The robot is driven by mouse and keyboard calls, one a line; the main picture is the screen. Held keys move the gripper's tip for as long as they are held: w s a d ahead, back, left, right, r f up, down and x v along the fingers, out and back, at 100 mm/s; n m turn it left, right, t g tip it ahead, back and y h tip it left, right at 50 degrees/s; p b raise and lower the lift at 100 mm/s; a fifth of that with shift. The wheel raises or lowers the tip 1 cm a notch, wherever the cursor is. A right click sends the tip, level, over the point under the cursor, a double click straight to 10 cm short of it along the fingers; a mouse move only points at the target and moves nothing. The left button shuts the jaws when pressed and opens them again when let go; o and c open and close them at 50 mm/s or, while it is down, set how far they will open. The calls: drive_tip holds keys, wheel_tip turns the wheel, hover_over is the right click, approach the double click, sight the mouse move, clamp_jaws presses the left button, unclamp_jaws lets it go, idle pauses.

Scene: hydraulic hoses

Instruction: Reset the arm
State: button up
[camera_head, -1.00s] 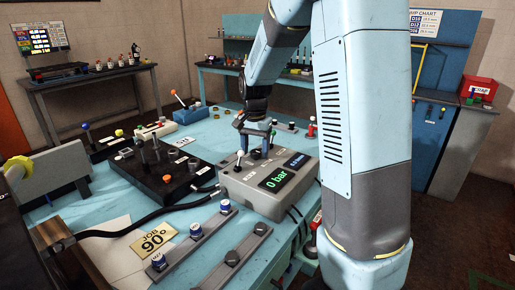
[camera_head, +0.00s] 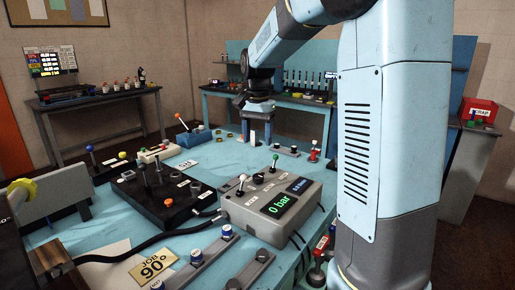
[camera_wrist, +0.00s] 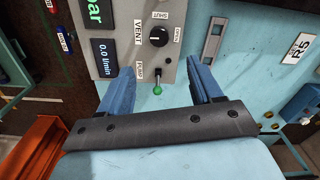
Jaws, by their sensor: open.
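My gripper (camera_head: 257,138) hangs over the table's far part, behind the grey control box, with its fingers pointing down. In the wrist view my gripper (camera_wrist: 163,82) shows two blue fingers spread apart with nothing between them. The grey control box (camera_head: 255,218) has a "0 bar" display, a black knob and small levers. The wrist view shows the same box (camera_wrist: 182,12), with its green-tipped PUMP lever (camera_wrist: 158,89) appearing in the gap between the fingers. The lever looks well below them, not held.
A black block with levers (camera_head: 158,188) and a hose stand at left on the blue table (camera_head: 205,152). A "JOB 90°" card (camera_head: 153,264) lies in front. A rear bench (camera_head: 300,100) and a red scrap bin (camera_head: 478,109) stand behind. Air around my gripper looks free.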

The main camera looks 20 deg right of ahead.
drive_tip(key=shift+r, duration=0.35)
drive_tip(key=shift+s, duration=0.1)
drive_tip(key=s+r+n+t, duration=0.1)
drive_tip(key=s+n+t, duration=0.4)
drive_tip(key=s, duration=2.2)
drive_tip(key=d+n, duration=0.1)
drive_tip(key=n, duration=0.2)
drive_tip(key=shift+s+t, duration=0.3)
